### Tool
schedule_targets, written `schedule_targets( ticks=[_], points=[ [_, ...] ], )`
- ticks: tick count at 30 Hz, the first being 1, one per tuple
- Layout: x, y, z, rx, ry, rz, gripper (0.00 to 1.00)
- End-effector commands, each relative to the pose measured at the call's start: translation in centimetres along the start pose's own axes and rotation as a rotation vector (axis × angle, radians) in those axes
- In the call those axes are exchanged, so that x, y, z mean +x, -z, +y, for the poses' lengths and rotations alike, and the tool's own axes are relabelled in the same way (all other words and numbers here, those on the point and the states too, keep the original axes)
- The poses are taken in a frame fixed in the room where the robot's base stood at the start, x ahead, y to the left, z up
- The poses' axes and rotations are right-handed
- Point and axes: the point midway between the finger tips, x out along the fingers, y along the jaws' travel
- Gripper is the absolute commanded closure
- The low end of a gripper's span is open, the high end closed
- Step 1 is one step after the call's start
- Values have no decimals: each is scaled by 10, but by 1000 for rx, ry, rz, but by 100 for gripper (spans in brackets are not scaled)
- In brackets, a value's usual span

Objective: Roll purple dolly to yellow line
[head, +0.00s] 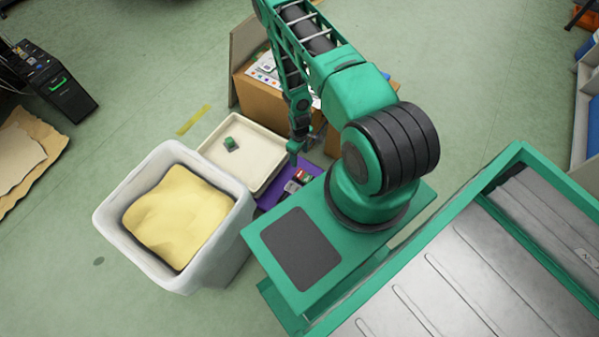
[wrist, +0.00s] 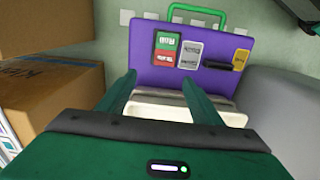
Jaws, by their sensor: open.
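The purple dolly (head: 269,196) shows in the head view as a purple strip beside a white tray, partly hidden by my arm. In the wrist view the purple dolly (wrist: 222,52) shows a flat face with a green handle (wrist: 197,12), a red and green label, a grey label, a black piece and a yellow tag. The yellow line (head: 193,120) is a short stripe on the floor, beyond the tray. My gripper (head: 294,154) is low over the dolly area. In the wrist view my gripper (wrist: 160,82) is open, its fingers apart before the purple face. No grip on the handle shows.
The white tray (head: 212,152) with a small green object (head: 231,144) lies between dolly and line. A white bin (head: 243,218) with yellow contents stands at left. Cardboard boxes (wrist: 62,88) are close at left in the wrist view. Floor around the line is clear.

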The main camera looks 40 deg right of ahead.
Motion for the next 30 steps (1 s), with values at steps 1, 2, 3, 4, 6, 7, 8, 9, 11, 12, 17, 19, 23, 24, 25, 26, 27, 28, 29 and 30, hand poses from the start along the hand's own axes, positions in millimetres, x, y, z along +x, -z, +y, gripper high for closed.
schedule_targets(
  ticks=[1,2,3,4,6,7,8,9,11,12,17,19,23,24,25,26,27,28,29,30],
  points=[
    [9,-4,-4,-6,4,0,41],
    [12,-5,-6,-8,4,2,41],
    [16,-7,-8,-11,6,4,41],
    [19,-8,-9,-12,7,4,41],
    [23,-8,-10,-14,7,5,41],
    [26,-9,-10,-15,8,5,41],
    [28,-9,-10,-15,8,5,41],
    [32,-9,-10,-15,8,5,41],
    [40,-9,-10,-15,8,4,41],
    [46,-9,-10,-15,8,4,41],
    [74,-8,-10,-15,7,5,41],
    [85,-8,-10,-14,7,5,41],
    [104,-9,-11,-14,8,4,41],
    [109,-8,-10,-14,8,4,41],
    [112,-8,-10,-14,8,5,41],
    [115,-8,-10,-13,8,5,41],
    [119,-8,-10,-13,7,5,41],
    [121,-8,-10,-13,7,5,41],
    [123,-8,-10,-13,7,5,41],
    [124,-8,-10,-13,7,5,41]
  ],
)
